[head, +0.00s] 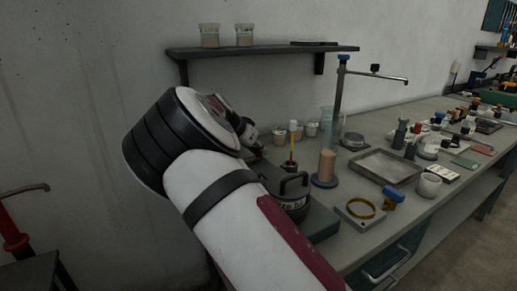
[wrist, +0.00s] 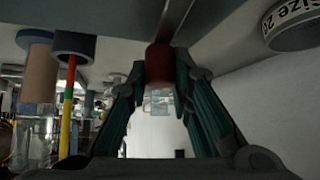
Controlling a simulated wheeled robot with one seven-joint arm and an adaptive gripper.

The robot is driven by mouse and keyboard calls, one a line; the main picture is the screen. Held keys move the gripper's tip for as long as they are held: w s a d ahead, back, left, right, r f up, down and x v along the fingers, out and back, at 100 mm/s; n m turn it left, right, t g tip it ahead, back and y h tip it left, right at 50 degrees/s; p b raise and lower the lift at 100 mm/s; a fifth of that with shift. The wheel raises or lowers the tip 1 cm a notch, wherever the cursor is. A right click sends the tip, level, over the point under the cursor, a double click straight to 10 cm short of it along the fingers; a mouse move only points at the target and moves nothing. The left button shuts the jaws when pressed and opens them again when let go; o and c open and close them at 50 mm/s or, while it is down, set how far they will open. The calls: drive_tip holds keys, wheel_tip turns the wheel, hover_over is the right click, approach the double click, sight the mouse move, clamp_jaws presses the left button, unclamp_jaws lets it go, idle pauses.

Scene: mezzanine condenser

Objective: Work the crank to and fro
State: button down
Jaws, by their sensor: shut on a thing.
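The crank's dark red-brown handle (wrist: 160,60) stands between my fingers in the wrist view, with a thin arm running up from it toward the top edge. My gripper (wrist: 161,82) is shut on this handle, one dark green finger on each side. In the head view my gripper (head: 252,142) is mostly hidden behind my white and dark arm, near the wall end of the bench. I cannot make out the crank there, so its angle is unclear.
A rod with coloured bands (head: 291,148) stands close by, and also shows in the wrist view (wrist: 69,110). A cylinder of tan material (head: 326,165), a dark handled weight (head: 293,195) and a shallow tray (head: 385,167) crowd the bench. A shelf (head: 265,50) hangs above.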

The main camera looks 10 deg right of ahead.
drive_tip(key=shift+s+f, duration=0.1)
drive_tip(key=shift+f, duration=0.15)
drive_tip(key=c, duration=1.5)
unclamp_jaws()
drive_tip(key=shift+o, duration=0.4)
drive_tip(key=shift+r, duration=0.1)
drive_tip(key=v, duration=1.2)
